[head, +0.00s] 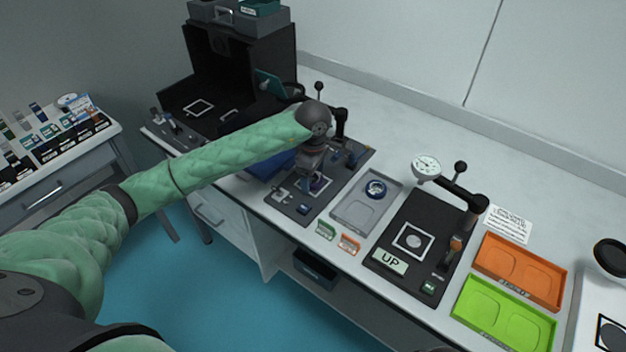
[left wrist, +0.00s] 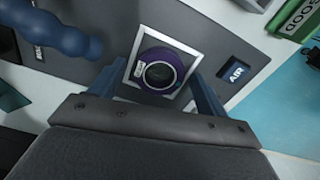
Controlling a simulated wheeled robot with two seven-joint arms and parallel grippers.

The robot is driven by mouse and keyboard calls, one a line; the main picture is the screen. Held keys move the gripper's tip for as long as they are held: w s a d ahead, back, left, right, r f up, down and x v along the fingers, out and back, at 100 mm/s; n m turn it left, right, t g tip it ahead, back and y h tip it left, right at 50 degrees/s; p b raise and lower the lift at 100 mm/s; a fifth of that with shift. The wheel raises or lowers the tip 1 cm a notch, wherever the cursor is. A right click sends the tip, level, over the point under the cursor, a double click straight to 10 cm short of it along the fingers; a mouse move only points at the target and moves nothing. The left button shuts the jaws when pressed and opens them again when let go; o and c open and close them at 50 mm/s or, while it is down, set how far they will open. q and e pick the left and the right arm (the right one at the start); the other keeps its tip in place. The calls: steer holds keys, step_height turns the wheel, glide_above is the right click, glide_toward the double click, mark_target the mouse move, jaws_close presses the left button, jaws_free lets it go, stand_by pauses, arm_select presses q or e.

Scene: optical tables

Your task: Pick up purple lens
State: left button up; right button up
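The purple lens (left wrist: 146,57) is a ring with a dark centre and a small white label. It lies within the white square outline of a dark station plate (left wrist: 232,50). My left gripper (left wrist: 158,84) is open, with one blue finger on each side of the lens and visible gaps between. In the head view my left gripper (head: 316,184) points down over the same plate (head: 290,206), and a little purple shows beneath it. I cannot tell how high the fingertips are above the plate. My right gripper is not in view.
A grey tray (head: 352,214) holding a blue ring (head: 376,189) stands right of the plate. Further right are a dial gauge (head: 426,167) on a black station, an orange tray (head: 545,288) and a green tray (head: 540,330). An open black case (head: 240,70) stands behind left.

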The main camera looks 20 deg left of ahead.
arm_select(q)
steer(key=c, duration=0.9)
steer(key=shift+r, duration=0.15)
